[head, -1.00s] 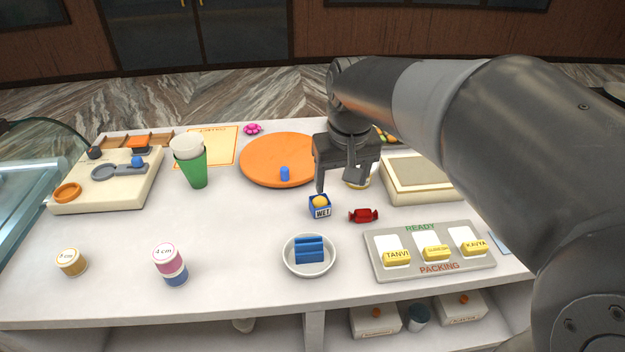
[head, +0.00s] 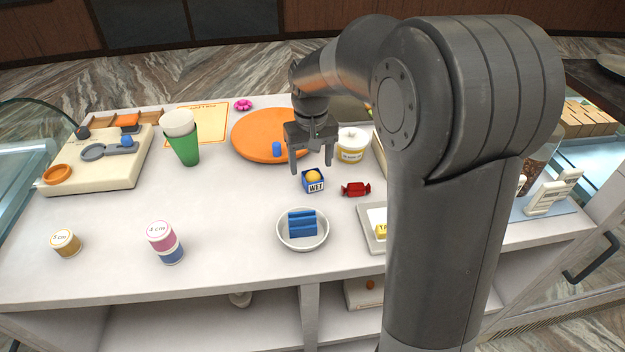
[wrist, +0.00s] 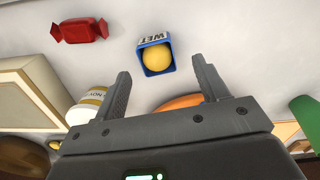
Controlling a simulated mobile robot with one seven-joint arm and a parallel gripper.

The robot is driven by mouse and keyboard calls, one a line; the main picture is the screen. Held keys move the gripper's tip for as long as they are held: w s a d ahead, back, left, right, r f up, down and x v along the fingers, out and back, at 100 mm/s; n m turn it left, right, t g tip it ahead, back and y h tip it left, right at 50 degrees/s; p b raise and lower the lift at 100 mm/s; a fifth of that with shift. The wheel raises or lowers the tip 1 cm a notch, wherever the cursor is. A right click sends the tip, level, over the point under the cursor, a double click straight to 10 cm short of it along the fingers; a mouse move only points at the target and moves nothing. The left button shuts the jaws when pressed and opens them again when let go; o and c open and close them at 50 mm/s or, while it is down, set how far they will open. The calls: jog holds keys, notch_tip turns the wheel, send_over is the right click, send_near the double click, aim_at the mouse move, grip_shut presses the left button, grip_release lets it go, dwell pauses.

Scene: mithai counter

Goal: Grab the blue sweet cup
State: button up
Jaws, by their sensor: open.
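Several things are blue, and I cannot tell for certain which is the blue sweet cup. A small blue box marked "WET" (head: 316,188) holds a yellow ball; it also shows in the wrist view (wrist: 152,37). A small blue cylinder (head: 276,149) stands on the orange round board (head: 250,125). A blue ridged piece (head: 302,224) lies in a white bowl (head: 302,246). A blue cup-like piece (head: 172,254) sits under a pink "cm"-marked one (head: 160,232). My gripper (head: 311,170) is open and empty, just behind and above the "WET" box; its fingers (wrist: 162,76) also show in the wrist view.
A red wrapped sweet (head: 356,189) lies right of the box. A white tub with a yellow band (head: 352,146) stands right of my gripper. My arm hides much of the packing tray (head: 370,240). A green cone (head: 184,146) stands left. The front-left counter is mostly clear.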

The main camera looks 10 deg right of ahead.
aim_at(312, 171)
jog(key=f, duration=0.5)
jog(key=shift+w+d+f, duration=0.15)
jog(key=shift+w, duration=0.1)
jog(key=c, duration=1.1)
